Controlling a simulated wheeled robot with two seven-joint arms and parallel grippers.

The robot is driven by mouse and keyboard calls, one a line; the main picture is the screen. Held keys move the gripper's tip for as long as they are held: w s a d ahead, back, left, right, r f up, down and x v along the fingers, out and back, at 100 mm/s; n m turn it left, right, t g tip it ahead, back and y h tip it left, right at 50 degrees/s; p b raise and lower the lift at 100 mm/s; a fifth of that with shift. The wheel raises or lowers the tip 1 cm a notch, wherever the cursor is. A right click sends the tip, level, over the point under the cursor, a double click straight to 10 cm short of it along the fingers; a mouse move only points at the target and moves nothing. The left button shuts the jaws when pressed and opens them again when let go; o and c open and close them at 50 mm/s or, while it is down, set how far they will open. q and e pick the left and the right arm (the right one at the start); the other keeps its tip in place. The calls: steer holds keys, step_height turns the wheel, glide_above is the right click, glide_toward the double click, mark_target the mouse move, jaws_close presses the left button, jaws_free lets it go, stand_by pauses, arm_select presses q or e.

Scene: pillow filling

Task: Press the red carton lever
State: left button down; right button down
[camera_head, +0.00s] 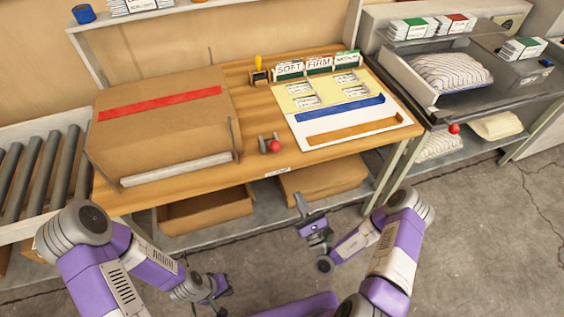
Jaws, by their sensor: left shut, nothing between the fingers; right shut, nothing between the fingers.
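A small lever with a red ball knob (274,146) stands on a dark base on the wooden table (258,177), just right of the big brown carton (165,137). The carton is closed, with a red strip across its top and a pale bar along its front edge. My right gripper (300,203) is shut and empty, in front of the table's front edge and below and right of the lever in the picture. My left gripper (222,292) is shut and empty, low in front of the table, well away from the lever.
A second red knob (454,128) sits on the grey station at right, below a striped pillow (450,73). A white board with blue and orange strips (345,120) lies right of the lever. Roller conveyor (37,167) at left; open box (205,212) under the table.

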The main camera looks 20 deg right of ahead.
mark_target(272, 144)
steer(key=shift+r, duration=0.1)
